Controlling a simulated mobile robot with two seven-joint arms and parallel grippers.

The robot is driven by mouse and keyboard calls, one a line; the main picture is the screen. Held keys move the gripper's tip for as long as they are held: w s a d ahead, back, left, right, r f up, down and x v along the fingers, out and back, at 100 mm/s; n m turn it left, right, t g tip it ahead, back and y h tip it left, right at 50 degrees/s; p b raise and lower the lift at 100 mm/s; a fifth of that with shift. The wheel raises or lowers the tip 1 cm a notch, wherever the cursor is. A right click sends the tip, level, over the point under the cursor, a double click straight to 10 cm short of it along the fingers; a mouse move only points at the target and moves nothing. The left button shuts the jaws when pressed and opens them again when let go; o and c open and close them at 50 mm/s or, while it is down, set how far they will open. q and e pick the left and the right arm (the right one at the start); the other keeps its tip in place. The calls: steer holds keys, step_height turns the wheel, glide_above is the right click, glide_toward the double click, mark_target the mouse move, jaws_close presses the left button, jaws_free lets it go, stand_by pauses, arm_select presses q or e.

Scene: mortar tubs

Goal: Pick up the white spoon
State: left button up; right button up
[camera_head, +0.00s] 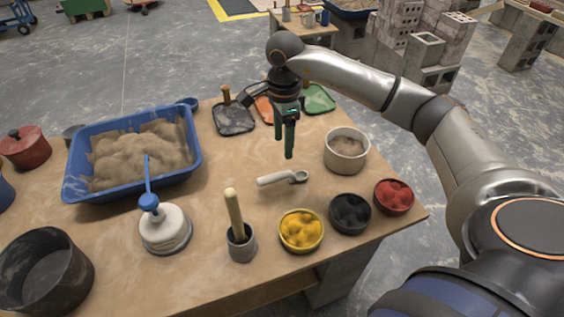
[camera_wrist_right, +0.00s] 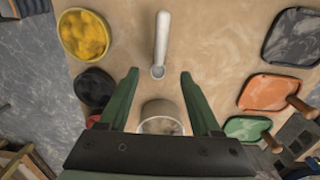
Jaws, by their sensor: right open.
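The white spoon (camera_head: 283,178) lies flat on the wooden table, its handle to the left and its small grey bowl end to the right. In the right wrist view the spoon (camera_wrist_right: 162,40) stands upright in the picture, its bowl end nearest the gripper. My right gripper (camera_head: 284,150) points down above the table, a little behind the spoon, and appears apart from it. Its two green fingers are open and empty; in the right wrist view the gripper (camera_wrist_right: 158,75) has the spoon's bowl end between its fingertips in the picture. My left gripper is not in view.
A sand pot (camera_head: 346,150) stands right of the spoon. Yellow (camera_head: 301,231), black (camera_head: 350,213) and red (camera_head: 393,196) pigment bowls line the front right. A mortar and pestle (camera_head: 240,240) stands front left. A blue sand tub (camera_head: 190,165) is left; trowels (camera_head: 234,118) lie behind.

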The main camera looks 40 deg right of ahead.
glide_above(279, 174)
steer(key=d, duration=0.1)
step_height(279, 174, down, 7)
steer(key=shift+d+r+p, duration=0.15)
steer(key=shift+r+p, duration=0.05)
steer(key=shift+p, duration=0.15)
steer(key=f, duration=0.2)
steer(key=a+f+p, duration=0.1)
steer(key=f, duration=0.1)
steer(key=shift+a+f, duration=0.15)
steer(key=shift+f, duration=0.65)
jaws_close()
stand_by(0.4)
